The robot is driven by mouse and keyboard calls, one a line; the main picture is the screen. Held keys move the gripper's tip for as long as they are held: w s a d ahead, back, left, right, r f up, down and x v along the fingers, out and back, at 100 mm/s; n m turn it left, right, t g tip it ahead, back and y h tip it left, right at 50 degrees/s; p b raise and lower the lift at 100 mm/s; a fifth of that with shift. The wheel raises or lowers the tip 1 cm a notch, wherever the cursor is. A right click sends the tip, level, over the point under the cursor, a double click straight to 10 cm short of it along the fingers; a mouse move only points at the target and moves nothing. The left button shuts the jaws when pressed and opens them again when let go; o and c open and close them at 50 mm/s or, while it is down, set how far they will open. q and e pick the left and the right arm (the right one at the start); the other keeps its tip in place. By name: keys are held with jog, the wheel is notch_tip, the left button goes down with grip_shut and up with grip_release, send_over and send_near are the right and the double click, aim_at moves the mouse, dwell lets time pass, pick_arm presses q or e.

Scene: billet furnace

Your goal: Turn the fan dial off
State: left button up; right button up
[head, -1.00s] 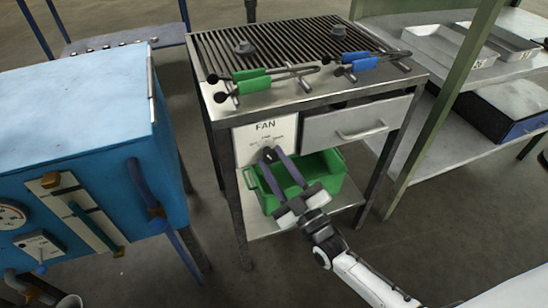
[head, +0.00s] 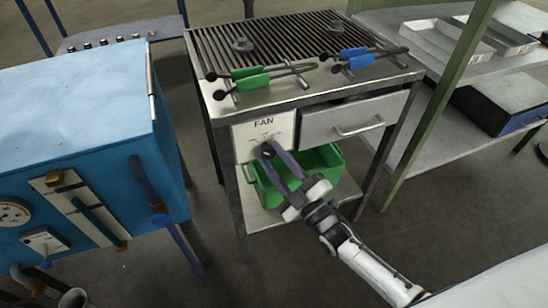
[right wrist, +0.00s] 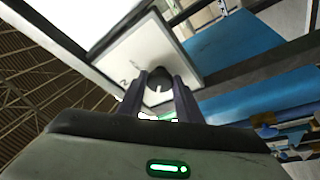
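The fan panel (head: 248,142) is a white plate marked FAN on the front left of the grill bench. Its small dark dial (head: 266,150) is largely hidden by my fingertips in the head view. In the right wrist view the dial (right wrist: 159,76) is black and round with a white mark, and sits between the two fingertips. My right gripper (head: 268,153) reaches up to the panel from the lower right, with one finger on each side of the dial, closed on it. The panel's small lettering is too small to read. My left gripper is out of view.
A drawer (head: 342,119) with a bar handle is right of the panel. A green bin (head: 320,158) stands on the shelf below. Green-handled tongs (head: 250,78) and blue-handled tongs (head: 358,58) lie on top. A blue furnace (head: 70,110) stands left; a green post (head: 440,105) rises right.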

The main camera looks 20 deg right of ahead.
jog(key=o, duration=0.4)
jog(key=shift+o, duration=0.2)
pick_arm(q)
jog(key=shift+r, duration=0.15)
pick_arm(e)
jog(key=v, duration=1)
jog(key=shift+s, duration=0.15)
jog(key=shift+d+f, duration=0.1)
jog(key=shift+d, duration=0.05)
pick_arm(q)
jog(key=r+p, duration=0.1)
jog(key=p, duration=0.1)
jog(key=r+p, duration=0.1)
jog(key=p, duration=0.1)
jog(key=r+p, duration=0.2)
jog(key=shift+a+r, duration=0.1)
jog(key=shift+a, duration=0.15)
pick_arm(e)
jog(key=s+a+f+m+g+h, duration=0.2)
jog(key=s+m+g, duration=0.3)
jog(key=s, duration=0.3)
jog(key=s+a+f+m+g+h, duration=0.1)
jog(key=s+a+f+m+g, duration=0.1)
jog(key=s+f+m+g, duration=0.3)
jog(key=s+m+g, duration=0.1)
jog(key=s, duration=0.2)
jog(key=shift+a+f+h, duration=0.15)
jog(key=shift+f+h, duration=0.1)
jog(key=shift+h, duration=0.15)
